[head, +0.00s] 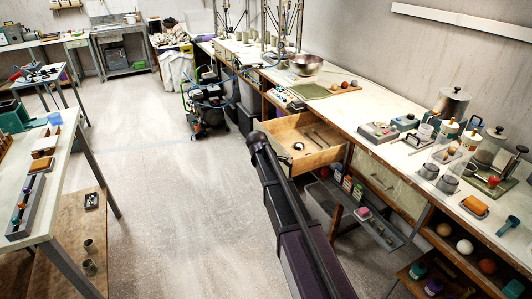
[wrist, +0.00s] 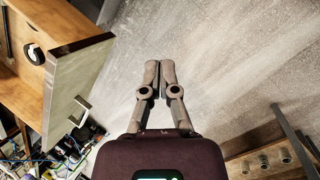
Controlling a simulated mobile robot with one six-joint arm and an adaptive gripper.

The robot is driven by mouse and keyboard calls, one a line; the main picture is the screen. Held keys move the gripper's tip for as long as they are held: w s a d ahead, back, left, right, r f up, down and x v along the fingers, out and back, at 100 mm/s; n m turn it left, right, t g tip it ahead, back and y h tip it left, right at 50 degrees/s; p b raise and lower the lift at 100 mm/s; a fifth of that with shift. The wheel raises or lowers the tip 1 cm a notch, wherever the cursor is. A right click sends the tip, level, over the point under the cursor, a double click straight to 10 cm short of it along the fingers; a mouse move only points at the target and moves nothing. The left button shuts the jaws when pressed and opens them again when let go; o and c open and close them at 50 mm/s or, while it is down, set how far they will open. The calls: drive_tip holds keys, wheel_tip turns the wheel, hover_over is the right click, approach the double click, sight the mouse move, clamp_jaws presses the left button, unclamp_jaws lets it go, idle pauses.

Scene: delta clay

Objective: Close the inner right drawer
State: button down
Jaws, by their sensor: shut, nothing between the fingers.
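A wooden drawer (head: 312,131) is pulled out from under the long right-hand bench in the head view. Loose items, including a small round one (head: 299,146), lie inside it. In the wrist view the drawer (wrist: 22,72) is at the upper left, with its pale front panel (wrist: 72,82) and metal handle (wrist: 82,106) facing the floor area. My gripper (wrist: 160,64) is shut and empty, over bare floor to the right of the front panel and apart from it. In the head view my arm overlaps the drawer's front, and the fingers cannot be made out.
A closed pale drawer (head: 384,188) with a handle is nearer along the same bench. An open lower shelf (head: 365,225) holds small items below. A wheeled machine (head: 206,104) stands on the floor beyond. A worktable (head: 48,185) is at left, with open floor between.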

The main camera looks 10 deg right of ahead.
drive_tip(key=w+a+n+h, duration=0.1)
drive_tip(key=w+a+n, duration=0.1)
drive_tip(key=w, duration=0.6)
drive_tip(key=w+a+n+t+h+b, duration=0.1)
drive_tip(key=w+a+n, duration=0.1)
drive_tip(key=w+n, duration=0.3)
drive_tip(key=w+a+r+n+h+b, duration=0.1)
drive_tip(key=w+a+n+h, duration=0.1)
drive_tip(key=w, duration=0.8)
drive_tip(key=shift+w+a+n+t, duration=0.35)
drive_tip(key=shift+w+n+t, duration=0.05)
drive_tip(key=shift+n, duration=0.4)
drive_tip(key=shift+f+b, duration=0.1)
drive_tip(key=shift+b, duration=0.2)
drive_tip(key=b+x, duration=0.7)
drive_tip(key=x, duration=0.3)
drive_tip(key=shift+d, duration=0.2)
drive_tip(key=shift+a, duration=0.15)
